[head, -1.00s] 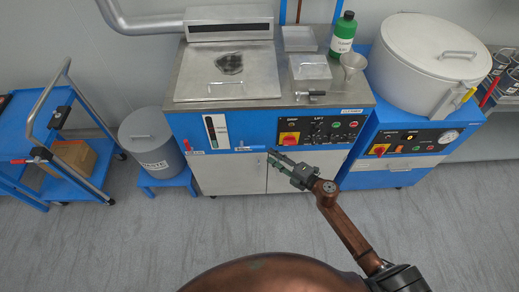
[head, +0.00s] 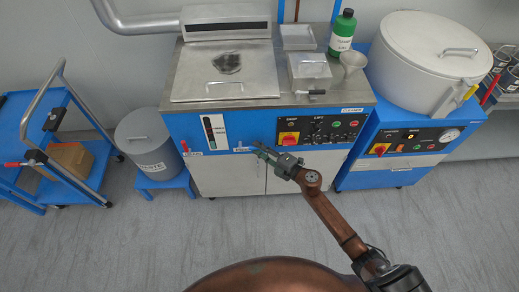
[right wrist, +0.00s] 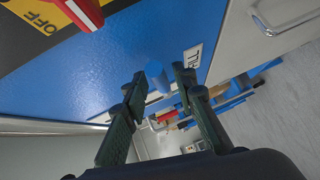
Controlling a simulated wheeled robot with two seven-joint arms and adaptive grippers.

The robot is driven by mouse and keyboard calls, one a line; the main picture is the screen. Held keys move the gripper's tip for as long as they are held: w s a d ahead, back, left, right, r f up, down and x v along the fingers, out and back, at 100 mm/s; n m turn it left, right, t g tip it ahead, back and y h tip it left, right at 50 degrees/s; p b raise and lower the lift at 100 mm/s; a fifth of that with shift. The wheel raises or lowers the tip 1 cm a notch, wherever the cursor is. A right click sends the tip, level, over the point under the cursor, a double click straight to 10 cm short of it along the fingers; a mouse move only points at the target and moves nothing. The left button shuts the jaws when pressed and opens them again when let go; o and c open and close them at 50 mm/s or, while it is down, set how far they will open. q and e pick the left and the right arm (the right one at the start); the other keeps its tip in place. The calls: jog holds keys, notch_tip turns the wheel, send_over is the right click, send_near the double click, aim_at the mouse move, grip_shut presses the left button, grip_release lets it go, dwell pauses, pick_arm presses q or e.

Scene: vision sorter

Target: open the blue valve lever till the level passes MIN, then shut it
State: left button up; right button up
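The blue valve lever (right wrist: 157,77) shows in the right wrist view as a short blue cylinder on the blue front panel (right wrist: 110,70). My right gripper (right wrist: 160,82) is open, with one fingertip on each side of the lever; I cannot tell whether they touch it. In the head view my right gripper (head: 260,149) is at the panel and hides most of the lever. The level gauge (head: 213,130) is a white plate with a dark tube, left of the lever. Its marks are too small to read. My left gripper is not in view.
A red lever (head: 184,146) sits at the panel's left end. A red-and-yellow switch (head: 289,139) and several buttons are right of my gripper. A grey bin (head: 147,142) and a blue cart (head: 62,140) stand at the left. The floor in front is clear.

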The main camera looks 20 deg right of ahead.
grip_shut()
dwell(0.3)
